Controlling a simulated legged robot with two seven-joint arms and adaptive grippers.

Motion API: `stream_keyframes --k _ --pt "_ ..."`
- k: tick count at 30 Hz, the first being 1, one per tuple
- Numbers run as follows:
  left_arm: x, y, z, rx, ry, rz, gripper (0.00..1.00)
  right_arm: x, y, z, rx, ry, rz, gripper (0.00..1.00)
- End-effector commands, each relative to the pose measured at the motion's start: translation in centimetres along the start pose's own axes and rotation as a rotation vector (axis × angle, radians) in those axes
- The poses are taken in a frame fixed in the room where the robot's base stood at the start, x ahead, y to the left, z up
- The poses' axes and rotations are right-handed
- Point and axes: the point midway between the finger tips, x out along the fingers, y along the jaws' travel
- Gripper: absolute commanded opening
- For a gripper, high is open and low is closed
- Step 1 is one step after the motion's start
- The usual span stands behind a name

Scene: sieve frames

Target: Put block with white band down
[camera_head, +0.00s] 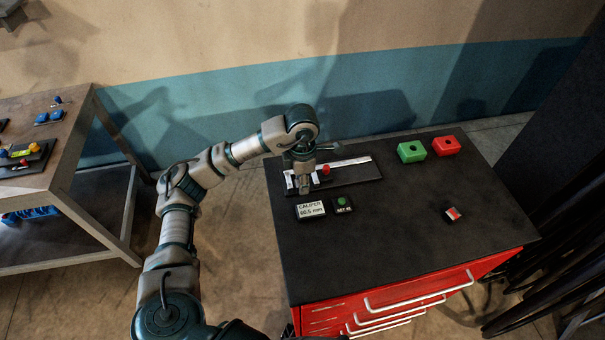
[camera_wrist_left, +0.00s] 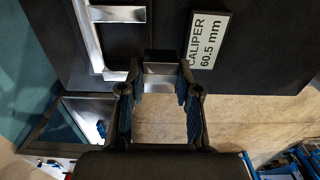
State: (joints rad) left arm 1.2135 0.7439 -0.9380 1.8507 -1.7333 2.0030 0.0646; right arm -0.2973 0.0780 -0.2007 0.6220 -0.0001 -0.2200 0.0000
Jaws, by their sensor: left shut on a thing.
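My left gripper (camera_head: 304,183) points down over the left end of the black-topped cabinet, beside the caliper (camera_head: 345,163). In the left wrist view my left gripper (camera_wrist_left: 160,97) is shut on a small grey block (camera_wrist_left: 161,73), dark at one end and paler nearer me. I cannot tell whether the paler part is a white band, or whether the block touches the cabinet top. A small red block with a white band (camera_head: 453,213) lies apart at the right of the cabinet top. My right gripper is not in view.
A caliper readout (camera_head: 311,209) shows 60.5 mm, next to a small box with a green button (camera_head: 343,203). A green block (camera_head: 411,151) and a red block (camera_head: 446,145), each with a hole, stand at the back. The middle of the cabinet top (camera_head: 400,225) is clear.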

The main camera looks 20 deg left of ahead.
Motion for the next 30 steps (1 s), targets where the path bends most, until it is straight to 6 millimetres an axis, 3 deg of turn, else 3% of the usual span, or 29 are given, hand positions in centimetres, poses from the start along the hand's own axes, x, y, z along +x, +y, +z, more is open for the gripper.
stream_keyframes --k 3,7,11,18,26,27,30 --pt "-0.1 2.7 0.4 -0.003 -0.002 -0.002 0.0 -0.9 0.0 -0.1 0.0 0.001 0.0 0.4" --pt "0.2 4.2 0.5 -0.001 -0.002 -0.001 0.0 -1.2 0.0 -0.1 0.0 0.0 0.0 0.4" --pt "0.9 4.6 0.6 0.002 -0.001 0.0 0.0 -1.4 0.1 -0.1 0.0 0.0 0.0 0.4" --pt "3.8 4.5 0.6 0.002 -0.002 -0.001 0.0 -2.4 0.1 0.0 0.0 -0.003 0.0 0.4" --pt "4.0 4.5 0.7 0.002 -0.002 0.002 0.0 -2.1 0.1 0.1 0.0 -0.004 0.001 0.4" --pt "4.1 4.5 0.7 0.002 -0.001 0.001 0.35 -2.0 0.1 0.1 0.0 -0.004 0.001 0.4" --pt "4.1 4.5 0.7 0.002 -0.002 0.001 0.58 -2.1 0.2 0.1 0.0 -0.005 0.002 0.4"
